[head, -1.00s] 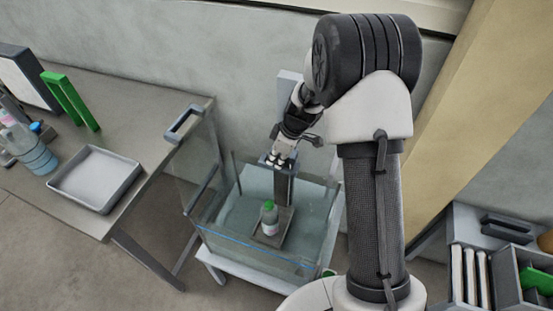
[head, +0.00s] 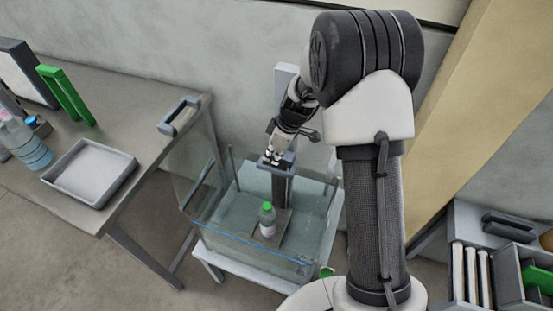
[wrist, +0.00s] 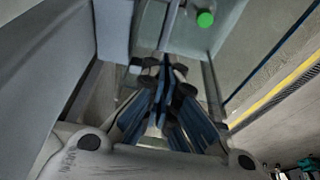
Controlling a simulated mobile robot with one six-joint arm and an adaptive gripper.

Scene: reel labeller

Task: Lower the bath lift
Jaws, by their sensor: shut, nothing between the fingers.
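The bath lift's plate (head: 283,226) is inside a clear-walled tank (head: 212,225) holding liquid. A bottle with a green cap (head: 267,219) stands upright on the plate. A dark upright post (head: 279,187) rises behind the bottle to a grey crosspiece (head: 287,170) at the top. My gripper (head: 273,160) is at this crosspiece, pointing down from above; I cannot tell whether it touches. In the wrist view, the fingers (wrist: 158,122) are together with nothing between them. The green cap (wrist: 205,19) shows beyond them.
A bench at left carries an empty grey tray (head: 90,173), a green upright frame (head: 66,95) and bottles (head: 30,150). The tank stands on a low white stand (head: 210,261). A rack with several slots (head: 490,265) is at lower right.

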